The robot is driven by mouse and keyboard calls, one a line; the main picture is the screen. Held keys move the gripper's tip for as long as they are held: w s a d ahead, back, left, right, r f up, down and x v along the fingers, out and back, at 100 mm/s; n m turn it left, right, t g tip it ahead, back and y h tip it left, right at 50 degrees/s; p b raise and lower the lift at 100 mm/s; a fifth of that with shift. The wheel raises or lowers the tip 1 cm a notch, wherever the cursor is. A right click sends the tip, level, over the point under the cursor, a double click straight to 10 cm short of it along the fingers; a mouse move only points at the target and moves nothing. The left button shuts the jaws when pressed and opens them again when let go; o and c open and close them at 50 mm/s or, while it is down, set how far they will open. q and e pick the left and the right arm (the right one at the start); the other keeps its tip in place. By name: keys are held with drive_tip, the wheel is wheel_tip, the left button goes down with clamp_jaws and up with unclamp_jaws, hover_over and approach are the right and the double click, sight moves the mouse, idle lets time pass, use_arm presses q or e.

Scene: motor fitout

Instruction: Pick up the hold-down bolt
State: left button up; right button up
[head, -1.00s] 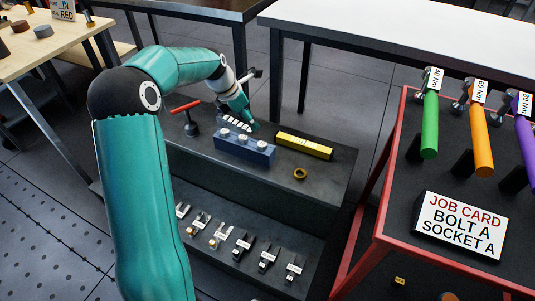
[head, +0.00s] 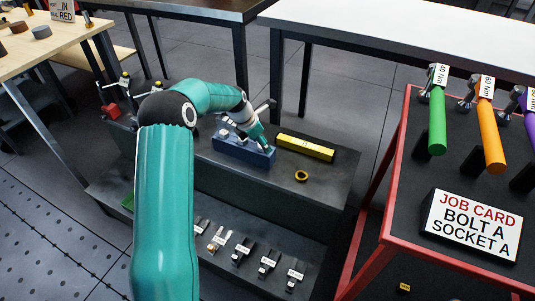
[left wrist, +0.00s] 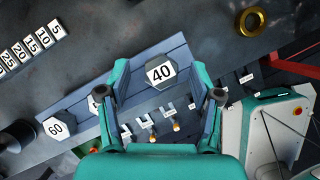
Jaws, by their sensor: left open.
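A blue rack (head: 228,150) on the dark upper shelf holds grey hexagonal bolt heads with number labels. In the left wrist view the rack (left wrist: 78,106) carries the bolt marked 60 (left wrist: 56,125) at its left and the bolt marked 40 (left wrist: 161,72) at its right. Another bolt head between them is partly hidden by a finger. Which one is the hold-down bolt cannot be told from its look. My left gripper (head: 264,143) is open over the rack's right end. In the left wrist view its fingers (left wrist: 162,80) stand on either side of the 40 head, with no clear contact.
A brass ring (head: 301,176) and a yellow bar (head: 305,147) lie right of the rack. A strip numbered in fives (left wrist: 30,45) lies behind it. Several small labelled parts (head: 242,252) line the lower shelf. A red-framed cart with a job card (head: 471,225) stands at the right.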

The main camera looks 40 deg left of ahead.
use_arm(q)
drive_tip(key=shift+w+f, duration=0.15)
drive_tip(key=shift+f, duration=0.15)
drive_tip(key=shift+c, duration=0.2)
clamp_jaws()
